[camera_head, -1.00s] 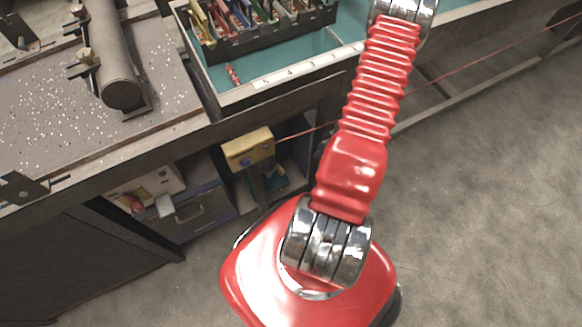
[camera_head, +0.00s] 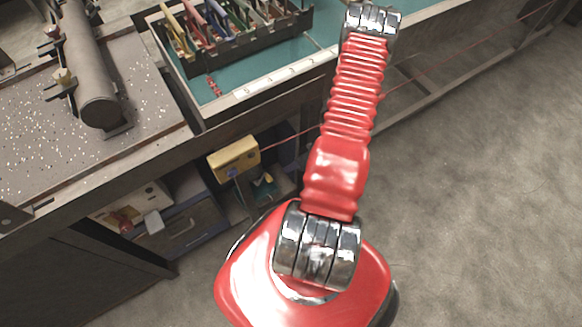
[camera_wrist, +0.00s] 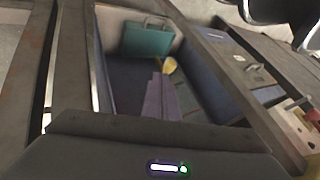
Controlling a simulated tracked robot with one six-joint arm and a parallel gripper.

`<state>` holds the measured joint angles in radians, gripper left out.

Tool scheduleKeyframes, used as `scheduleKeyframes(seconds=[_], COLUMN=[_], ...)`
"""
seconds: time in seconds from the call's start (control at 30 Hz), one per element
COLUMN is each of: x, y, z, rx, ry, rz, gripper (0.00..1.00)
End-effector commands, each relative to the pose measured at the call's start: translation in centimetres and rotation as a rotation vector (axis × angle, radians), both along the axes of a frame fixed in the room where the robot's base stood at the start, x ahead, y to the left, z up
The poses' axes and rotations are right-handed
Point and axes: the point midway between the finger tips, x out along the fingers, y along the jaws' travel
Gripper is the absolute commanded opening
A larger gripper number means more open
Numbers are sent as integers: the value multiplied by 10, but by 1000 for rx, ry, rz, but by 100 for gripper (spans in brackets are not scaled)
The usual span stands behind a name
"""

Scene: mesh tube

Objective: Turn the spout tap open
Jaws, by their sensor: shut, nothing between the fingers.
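I cannot make out a spout tap for certain in either view. In the head view a grey tube (camera_head: 88,70) lies on the bench at the upper left, with small brass-coloured fittings (camera_head: 63,78) along its left side. My gripper (camera_wrist: 160,76) shows in the wrist view as dark, purple-grey fingers, shut and empty, pointing into a dark recess. A small yellow thing (camera_wrist: 169,65) shows just beyond the fingertips; whether they touch cannot be told. My gripper is out of sight in the head view.
A speckled grey bench top (camera_head: 140,85) and a black rack (camera_head: 245,42) of coloured tools stand left of my red arm. A yellow box (camera_head: 234,160) and a drawer unit (camera_head: 185,228) sit below. A teal case (camera_wrist: 147,39) stands in the recess. Grey floor is clear at right.

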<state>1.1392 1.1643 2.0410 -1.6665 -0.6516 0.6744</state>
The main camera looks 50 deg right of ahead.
Motion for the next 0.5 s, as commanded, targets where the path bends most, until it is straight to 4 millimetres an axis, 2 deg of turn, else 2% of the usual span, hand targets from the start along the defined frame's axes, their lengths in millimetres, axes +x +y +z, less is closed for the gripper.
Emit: scheduleKeyframes(seconds=[0.5], x=[33], y=[24], z=[-53], rx=[1], ry=[1], rz=[1], gripper=[0])
